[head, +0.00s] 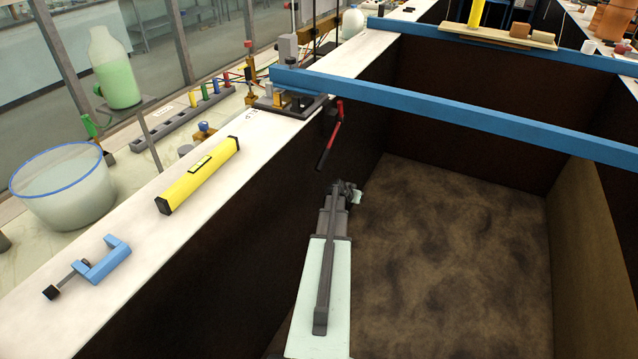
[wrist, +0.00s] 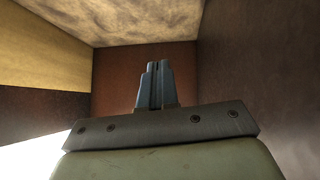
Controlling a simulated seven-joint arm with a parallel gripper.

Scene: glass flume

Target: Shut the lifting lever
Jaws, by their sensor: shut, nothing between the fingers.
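The lifting lever (head: 331,138), a dark red bar with a black end, slants down along the inner face of the flume's left wall, below the blue crossbar. My gripper (head: 350,188) is inside the flume, just below and to the right of the lever's lower end, and appears apart from it. In the wrist view my gripper's fingers (wrist: 154,85) are together with nothing between them. The lever cannot be made out in the wrist view.
A blue crossbar (head: 450,112) spans the flume just beyond my gripper. On the left ledge (head: 110,290) lie a yellow level (head: 198,175) and a blue clamp (head: 102,262). A bucket (head: 65,190) stands left of it. The flume floor (head: 450,250) to the right is clear.

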